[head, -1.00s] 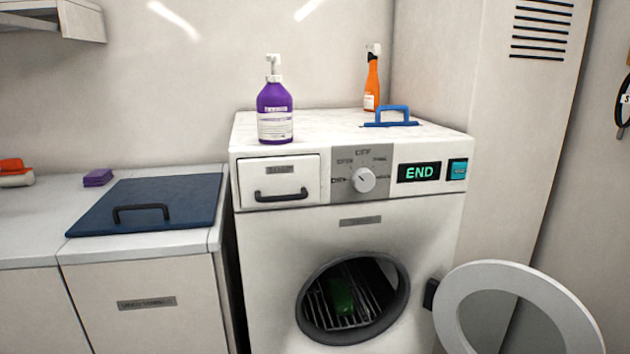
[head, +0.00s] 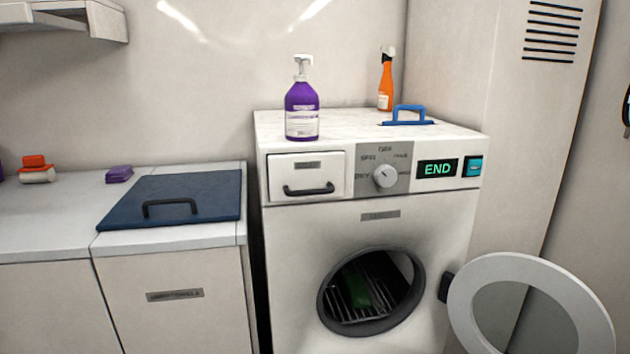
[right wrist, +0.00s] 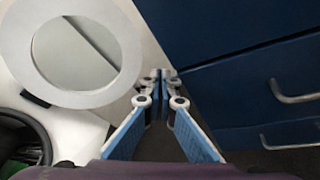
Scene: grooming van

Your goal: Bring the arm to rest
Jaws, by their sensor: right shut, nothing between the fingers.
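My right gripper (right wrist: 160,75) shows in the right wrist view, shut and empty, with its fingertips together. It points down past the open round door (right wrist: 30,45) of the white machine. Neither gripper shows in the head view. The white machine (head: 290,240) stands in the middle of the head view, with its display reading END. Its round door (head: 462,300) hangs open to the right. Inside the drum opening (head: 322,290) a green item (head: 357,290) lies on a dark rack.
A purple pump bottle (head: 301,105), an orange spray bottle (head: 385,82) and a blue-handled tool (head: 408,115) stand on the machine. A counter with a dark blue lid (head: 205,190) is at left. Blue drawers (right wrist: 250,85) are right of my gripper in the right wrist view.

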